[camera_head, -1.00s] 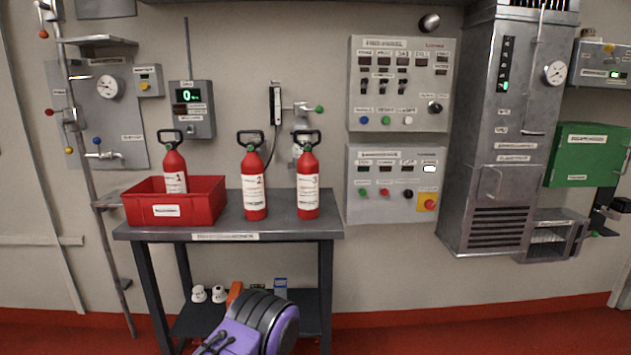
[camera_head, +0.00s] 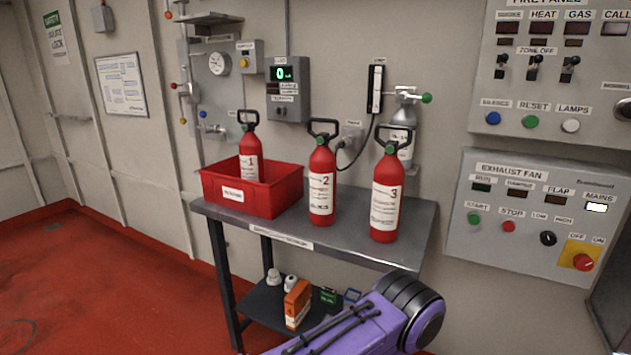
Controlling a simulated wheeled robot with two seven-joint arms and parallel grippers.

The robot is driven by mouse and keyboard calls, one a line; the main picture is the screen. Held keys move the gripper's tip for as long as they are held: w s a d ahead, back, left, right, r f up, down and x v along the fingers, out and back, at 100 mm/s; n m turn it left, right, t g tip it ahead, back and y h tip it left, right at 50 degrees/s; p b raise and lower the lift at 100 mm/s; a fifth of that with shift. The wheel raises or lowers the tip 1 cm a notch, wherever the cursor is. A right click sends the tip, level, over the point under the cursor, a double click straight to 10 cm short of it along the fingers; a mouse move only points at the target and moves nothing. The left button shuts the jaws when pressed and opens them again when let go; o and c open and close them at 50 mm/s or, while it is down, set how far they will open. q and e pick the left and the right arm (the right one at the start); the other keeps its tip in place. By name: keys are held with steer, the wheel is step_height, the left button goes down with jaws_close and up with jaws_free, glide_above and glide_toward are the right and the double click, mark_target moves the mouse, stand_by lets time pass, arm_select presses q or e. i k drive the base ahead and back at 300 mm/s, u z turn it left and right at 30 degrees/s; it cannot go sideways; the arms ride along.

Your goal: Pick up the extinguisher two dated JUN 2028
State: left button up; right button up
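Extinguisher two (camera_head: 321,186) is a red cylinder with a black handle and a white label marked 2. It stands upright on the grey metal table (camera_head: 290,240), between the red bin and extinguisher three. The label's date is too small to read. Extinguisher three (camera_head: 387,192) stands upright to its right. Extinguisher one (camera_head: 249,160) stands inside the red bin (camera_head: 245,193) at the left. A purple and black arm link of mine shows at the bottom, in front of the table. Neither gripper is in view.
The table's lower shelf (camera_head: 262,305) holds an orange box (camera_head: 298,303) and small white items. The exhaust fan panel (camera_head: 535,215) is on the wall at the right. A small grey cylinder (camera_head: 401,140) is behind extinguisher three. Red floor (camera_head: 110,285) is open at the left.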

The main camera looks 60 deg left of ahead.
mark_target(322, 160)
steer(key=u, duration=0.7)
steer(key=i, duration=0.65)
steer(key=u, duration=0.8)
